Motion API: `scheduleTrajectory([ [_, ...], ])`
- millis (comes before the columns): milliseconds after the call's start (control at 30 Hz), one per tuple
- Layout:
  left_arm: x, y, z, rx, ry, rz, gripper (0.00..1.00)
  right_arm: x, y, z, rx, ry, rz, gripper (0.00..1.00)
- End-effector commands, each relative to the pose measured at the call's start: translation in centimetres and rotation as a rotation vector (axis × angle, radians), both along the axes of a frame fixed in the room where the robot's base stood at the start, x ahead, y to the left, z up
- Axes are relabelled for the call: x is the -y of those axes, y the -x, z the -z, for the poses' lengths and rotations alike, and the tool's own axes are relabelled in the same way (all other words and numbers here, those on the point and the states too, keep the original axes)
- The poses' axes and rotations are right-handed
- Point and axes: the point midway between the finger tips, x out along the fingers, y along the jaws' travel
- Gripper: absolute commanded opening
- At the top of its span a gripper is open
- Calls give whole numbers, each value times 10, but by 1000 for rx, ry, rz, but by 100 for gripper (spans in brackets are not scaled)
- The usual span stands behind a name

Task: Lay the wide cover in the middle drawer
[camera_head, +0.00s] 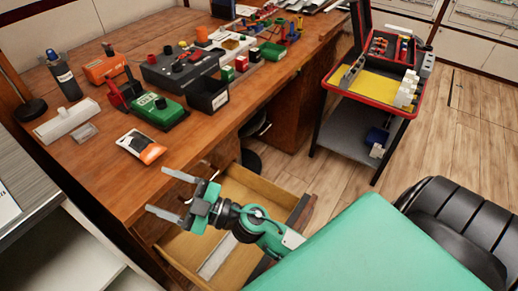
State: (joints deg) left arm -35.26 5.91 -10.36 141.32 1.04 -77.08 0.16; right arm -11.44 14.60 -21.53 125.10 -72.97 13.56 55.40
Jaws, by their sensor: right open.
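The drawer (262,190) below the desk is pulled open, with a pale wooden inside and a dark front edge. A long white strip (217,257) lies flat inside it, partly hidden by my right arm. I cannot tell whether this strip is the wide cover. A white, wide flat piece with a raised part (66,121) lies at the left of the desk top, beside a small grey clear piece (84,132). My right gripper (172,195) is open and empty, in front of the desk's edge and above the drawer's left part. My left gripper is out of view.
A cart with a yellow tray (365,88) stands right. Floor between is free.

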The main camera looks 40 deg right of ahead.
Motion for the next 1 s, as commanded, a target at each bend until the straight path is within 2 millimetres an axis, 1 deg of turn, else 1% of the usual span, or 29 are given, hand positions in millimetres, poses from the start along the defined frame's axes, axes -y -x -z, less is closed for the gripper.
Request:
scheduleTrajectory([
  [33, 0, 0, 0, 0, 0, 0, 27, 18, -4, -1, -37, -57, 92, 66],
  [67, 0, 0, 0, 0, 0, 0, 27, 29, -7, -1, -66, -88, 150, 66],
  [100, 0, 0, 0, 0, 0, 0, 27, 45, -9, 2, -108, -125, 227, 66],
  [167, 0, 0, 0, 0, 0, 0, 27, 68, -12, 11, -186, -166, 337, 66],
  [200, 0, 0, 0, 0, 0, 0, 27, 82, -12, 20, -245, -188, 407, 66],
  [267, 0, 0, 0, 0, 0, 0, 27, 102, -9, 36, -347, -208, 504, 66],
  [300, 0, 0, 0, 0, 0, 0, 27, 114, -6, 49, -424, -215, 561, 66],
  [367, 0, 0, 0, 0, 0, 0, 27, 128, 3, 71, -546, -214, 636, 66],
  [433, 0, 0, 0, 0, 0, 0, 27, 140, 19, 98, -702, -197, 701, 66],
  [467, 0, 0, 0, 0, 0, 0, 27, 144, 27, 109, -770, -186, 723, 66],
  [500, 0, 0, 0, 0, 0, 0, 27, 147, 39, 125, -865, -164, 743, 66],
  [567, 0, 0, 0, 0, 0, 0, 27, 148, 60, 146, -1006, -128, 755, 66],
  [600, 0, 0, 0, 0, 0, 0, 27, 148, 75, 159, -1097, -99, 753, 66],
  [700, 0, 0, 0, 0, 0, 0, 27, 141, 111, 183, -1291, -24, 715, 66],
  [800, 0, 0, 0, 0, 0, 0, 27, 134, 140, 195, -1428, 36, 663, 66],
  [833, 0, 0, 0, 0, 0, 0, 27, 132, 147, 197, -1457, 52, 648, 66],
  [900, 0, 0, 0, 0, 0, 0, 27, 128, 158, 201, -1505, 77, 620, 66],
  [1000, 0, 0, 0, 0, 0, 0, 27, 126, 165, 202, -1535, 93, 601, 66],
])
